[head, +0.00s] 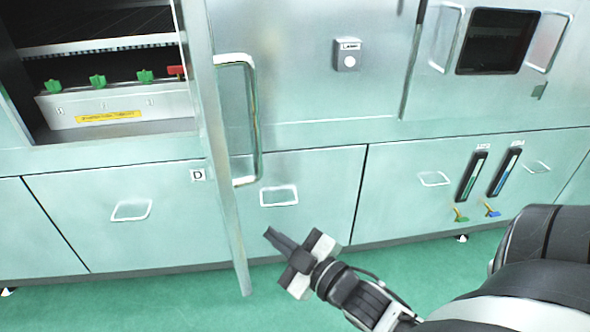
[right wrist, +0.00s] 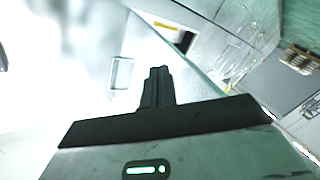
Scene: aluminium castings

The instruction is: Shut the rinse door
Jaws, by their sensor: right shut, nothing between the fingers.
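The door (head: 222,200) stands open in the head view, swung out from the machine and seen nearly edge-on. I cannot read a label naming it as the rinse door. Its long loop handle (head: 257,120) is on the side facing right. My right gripper (head: 268,232) is below the handle and to the right of the door's lower edge, apart from the handle. Its fingers are together and empty; they also show closed in the right wrist view (right wrist: 158,85). My left gripper is in neither view.
Behind the door is an open compartment with a white block (head: 110,105) carrying green knobs and a red one. Lower panels have recessed pulls (head: 279,195). A dark window (head: 497,42) and two gauges (head: 472,176) are at right. Green floor lies in front.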

